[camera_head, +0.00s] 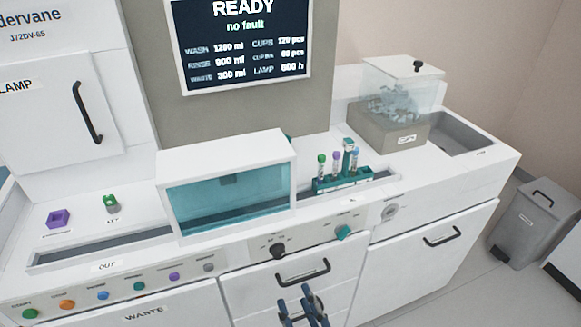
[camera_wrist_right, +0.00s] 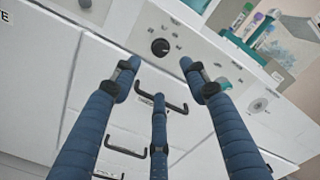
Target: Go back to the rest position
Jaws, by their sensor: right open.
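My right gripper (camera_head: 303,303) shows at the bottom edge of the head view, in front of the drawer with the black handle (camera_head: 302,272). Its blue fingers are spread and hold nothing. In the right wrist view the open gripper (camera_wrist_right: 158,82) is in front of the panel and drawers, with the black knob (camera_wrist_right: 160,46) beyond the fingertips. The fingers overlap the drawer handles in that picture; I cannot tell the exact gap. My left gripper is not in view.
The machine has a teal-windowed box (camera_head: 228,198), a teal rack (camera_head: 341,184) with several capped tubes, and a clear cups bin (camera_head: 398,92). Coloured buttons (camera_head: 103,295) line the front left. A grey waste bin (camera_head: 526,222) stands on the floor at right, with free floor before it.

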